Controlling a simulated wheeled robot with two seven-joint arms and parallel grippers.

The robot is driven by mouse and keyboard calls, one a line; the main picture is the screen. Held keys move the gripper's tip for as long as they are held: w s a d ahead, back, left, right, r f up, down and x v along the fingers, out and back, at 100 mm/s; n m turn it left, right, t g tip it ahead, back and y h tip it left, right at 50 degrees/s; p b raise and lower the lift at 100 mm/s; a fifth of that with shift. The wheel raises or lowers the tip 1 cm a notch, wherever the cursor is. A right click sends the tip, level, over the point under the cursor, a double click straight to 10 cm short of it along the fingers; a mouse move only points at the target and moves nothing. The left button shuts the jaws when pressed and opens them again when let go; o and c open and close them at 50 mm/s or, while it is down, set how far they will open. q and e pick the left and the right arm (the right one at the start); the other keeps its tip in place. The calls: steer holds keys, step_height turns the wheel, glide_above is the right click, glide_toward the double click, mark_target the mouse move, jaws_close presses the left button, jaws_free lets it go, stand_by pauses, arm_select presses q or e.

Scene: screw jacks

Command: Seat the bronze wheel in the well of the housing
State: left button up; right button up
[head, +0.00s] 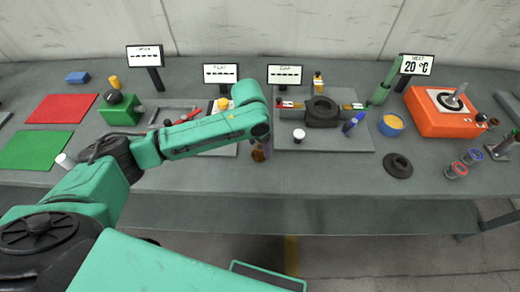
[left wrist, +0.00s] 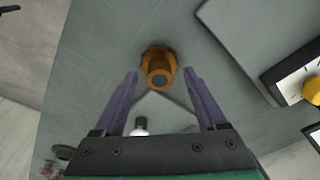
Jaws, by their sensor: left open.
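The bronze wheel (head: 259,153) stands near the front of the grey bench, partly hidden under my left wrist in the head view. In the left wrist view the bronze wheel (left wrist: 158,67) shows its toothed rim and a raised hub with a dark bore. My left gripper (left wrist: 161,74) is open, its two purple fingers pointing toward the wheel, with a gap on each side. I cannot tell its height over the wheel. A dark round block (head: 322,111) with an opening on top, apparently the housing, sits on a grey plate right of my left gripper.
A small white-topped jar (head: 298,136) and a blue item (head: 352,123) stand on the plate (head: 363,140). Display signs line the back.

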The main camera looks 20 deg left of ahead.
arm_select(q)
steer(key=shift+f, duration=0.1)
jaws_close()
